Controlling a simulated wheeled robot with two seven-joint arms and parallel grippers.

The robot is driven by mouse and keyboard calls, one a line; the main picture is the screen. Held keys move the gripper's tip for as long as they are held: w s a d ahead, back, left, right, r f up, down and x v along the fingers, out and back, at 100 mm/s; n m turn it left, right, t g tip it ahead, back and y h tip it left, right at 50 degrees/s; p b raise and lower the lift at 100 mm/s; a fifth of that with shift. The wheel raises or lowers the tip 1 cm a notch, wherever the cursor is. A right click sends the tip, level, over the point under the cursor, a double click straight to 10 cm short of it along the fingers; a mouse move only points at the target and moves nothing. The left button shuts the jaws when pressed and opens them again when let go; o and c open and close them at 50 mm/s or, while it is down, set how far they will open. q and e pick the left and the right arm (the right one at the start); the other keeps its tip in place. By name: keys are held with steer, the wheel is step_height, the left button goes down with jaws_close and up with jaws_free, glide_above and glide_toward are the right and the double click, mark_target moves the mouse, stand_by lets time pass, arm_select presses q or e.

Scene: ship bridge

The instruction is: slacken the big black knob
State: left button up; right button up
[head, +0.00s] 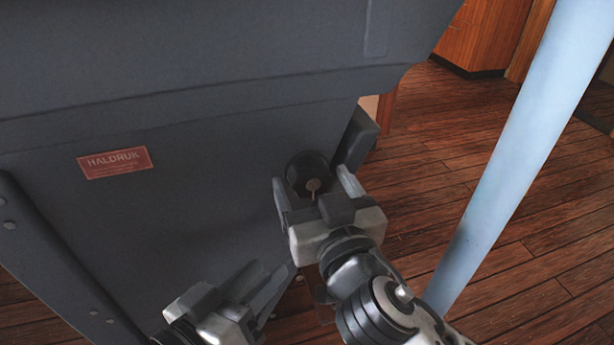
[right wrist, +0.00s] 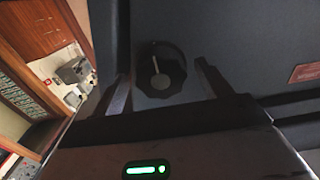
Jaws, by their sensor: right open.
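The big black knob (head: 306,168) is on the dark grey console panel, near the panel's right edge, with a pale pointer mark on its face. It also shows in the right wrist view (right wrist: 160,72), beyond and between my fingers. My right gripper (head: 314,188) is open, with its two fingers pointing at the knob and spread to either side of it. I cannot tell whether the fingertips reach around the knob, but they are not closed on it. My left gripper (head: 262,285) is low in the head view, apart from the knob; its fingers partly overlap there.
The grey console (head: 200,220) carries a red HALDRUK label (head: 115,162) left of the knob. A light blue pole (head: 525,150) stands to the right. The wooden floor (head: 430,190) between console and pole is clear. Wooden cabinets (head: 485,35) stand behind.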

steer(key=c, duration=1)
